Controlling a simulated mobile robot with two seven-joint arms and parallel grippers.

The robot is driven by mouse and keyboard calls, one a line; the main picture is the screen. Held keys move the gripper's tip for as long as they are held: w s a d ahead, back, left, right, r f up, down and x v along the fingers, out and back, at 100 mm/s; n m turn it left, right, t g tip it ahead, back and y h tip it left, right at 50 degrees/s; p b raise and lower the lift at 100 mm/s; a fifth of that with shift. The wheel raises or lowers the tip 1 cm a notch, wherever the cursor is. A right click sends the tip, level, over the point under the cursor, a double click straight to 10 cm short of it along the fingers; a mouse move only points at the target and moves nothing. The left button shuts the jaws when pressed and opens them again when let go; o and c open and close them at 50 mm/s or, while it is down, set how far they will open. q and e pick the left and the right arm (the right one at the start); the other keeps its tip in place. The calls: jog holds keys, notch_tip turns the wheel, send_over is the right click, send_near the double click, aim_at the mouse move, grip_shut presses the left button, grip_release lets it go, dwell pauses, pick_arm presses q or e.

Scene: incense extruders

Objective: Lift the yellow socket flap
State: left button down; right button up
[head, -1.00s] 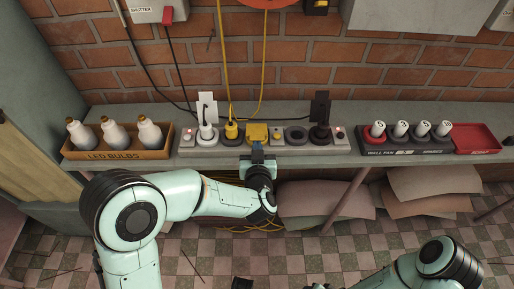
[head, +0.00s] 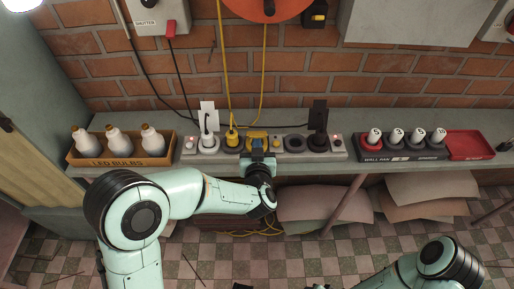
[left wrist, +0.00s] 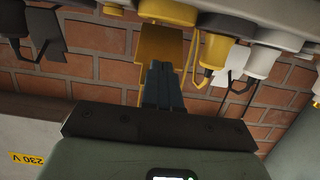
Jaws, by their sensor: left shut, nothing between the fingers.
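The yellow socket flap (head: 257,134) is on the long power strip (head: 339,155), right of the yellow plug (head: 232,137). In the left wrist view it is a yellow panel (left wrist: 155,42) below a yellow socket housing (left wrist: 168,12). My left gripper (head: 257,146) is at the strip's front edge, in front of the flap. Its fingers (left wrist: 161,70) are shut, with nothing between them, and overlap the flap's lower part. I cannot tell whether they touch it or how far it is raised. A dark piece (head: 242,286) at the bottom edge may be my right gripper.
A white plug (head: 207,140) and a black plug (head: 318,140) stand in the strip, with cords behind. A box of bulbs (head: 120,161) is at left. A holder of white-topped pieces (head: 400,155) and a red tray (head: 470,145) are at right. The brick wall is close behind.

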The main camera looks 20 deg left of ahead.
aim_at(257, 136)
pick_arm(q)
jog(key=shift+w+r, duration=0.15)
jog(key=shift+r, duration=0.1)
jog(key=shift+w+a+r+p, duration=0.2)
jog(key=shift+w+r+p, duration=0.45)
jog(key=shift+p, duration=0.1)
jog(key=shift+w+a+r+p, duration=0.15)
jog(key=shift+w+r+p, duration=0.5)
jog(key=shift+p, duration=0.1)
jog(key=shift+w+a+r+p, duration=0.25)
jog(key=shift+w+p, duration=0.1)
jog(key=shift+w, duration=0.35)
jog(key=shift+w+a+r+p, duration=0.2)
jog(key=shift+w+p, duration=0.15)
jog(key=shift+w, duration=0.4)
